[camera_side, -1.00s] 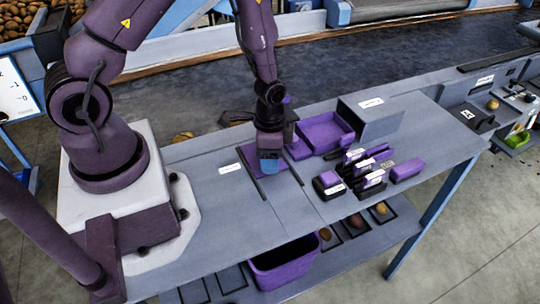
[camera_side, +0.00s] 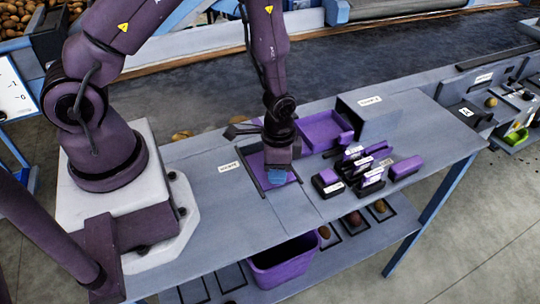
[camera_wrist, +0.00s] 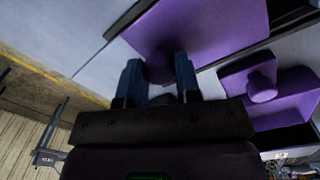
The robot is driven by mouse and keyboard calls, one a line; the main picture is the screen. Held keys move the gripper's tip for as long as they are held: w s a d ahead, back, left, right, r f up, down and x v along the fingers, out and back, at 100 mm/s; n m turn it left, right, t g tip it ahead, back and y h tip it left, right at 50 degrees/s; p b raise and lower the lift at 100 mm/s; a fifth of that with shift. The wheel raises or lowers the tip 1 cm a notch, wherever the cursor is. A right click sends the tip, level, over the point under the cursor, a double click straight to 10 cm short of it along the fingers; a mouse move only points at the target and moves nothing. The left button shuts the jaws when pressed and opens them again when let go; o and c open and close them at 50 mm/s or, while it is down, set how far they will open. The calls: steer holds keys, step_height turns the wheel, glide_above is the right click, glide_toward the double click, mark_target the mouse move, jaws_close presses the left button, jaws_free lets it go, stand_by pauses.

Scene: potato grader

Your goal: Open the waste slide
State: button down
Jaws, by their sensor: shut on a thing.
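The waste slide is a purple plate (camera_side: 258,178) between two dark rails on the table, beside a white label (camera_side: 229,167). In the wrist view the plate (camera_wrist: 215,30) lies just beyond my fingers. Its round purple knob (camera_wrist: 160,68) sits between the two blue fingertips. My gripper (camera_side: 278,176) is shut on this knob; it also shows in the wrist view (camera_wrist: 159,78). My wrist and fingers hide part of the plate in the side view. I cannot tell how much of the opening is uncovered.
A purple tray (camera_side: 338,139) and a grey box (camera_side: 378,122) stand to the right. Several dark and purple labelled blocks (camera_side: 360,165) sit close to the right of the slide. A purple bin (camera_side: 282,268) is on the lower shelf. The table to the left is clear.

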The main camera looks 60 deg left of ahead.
steer(key=d, duration=0.4)
steer(key=shift+d, duration=0.15)
steer(key=c, duration=0.8)
jaws_free()
steer(key=shift+r, duration=0.1)
step_height(320, 180, up, 13)
steer(key=shift+a, duration=0.3)
